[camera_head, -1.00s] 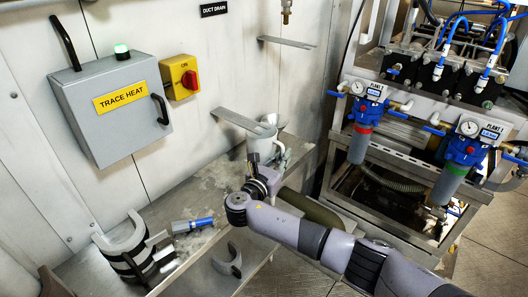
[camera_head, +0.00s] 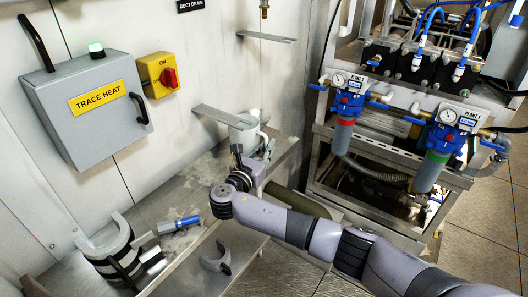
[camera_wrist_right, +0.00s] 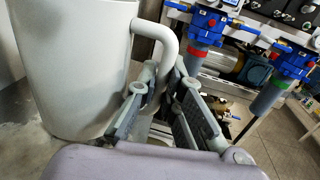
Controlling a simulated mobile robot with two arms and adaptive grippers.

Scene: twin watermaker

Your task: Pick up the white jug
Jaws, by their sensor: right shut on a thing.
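My right gripper (camera_head: 262,158) is at the handle side of the jug. In the right wrist view its two grey ribbed fingers (camera_wrist_right: 168,105) are shut on the lower part of the handle. The jug's base appears to rest on the bench. My left gripper is not in view.
A blue-ended tool (camera_head: 180,224) and a black-and-white clamp stand (camera_head: 112,252) lie on the bench (camera_head: 165,200) at left. A frame with blue filter housings (camera_head: 345,105) stands at right.

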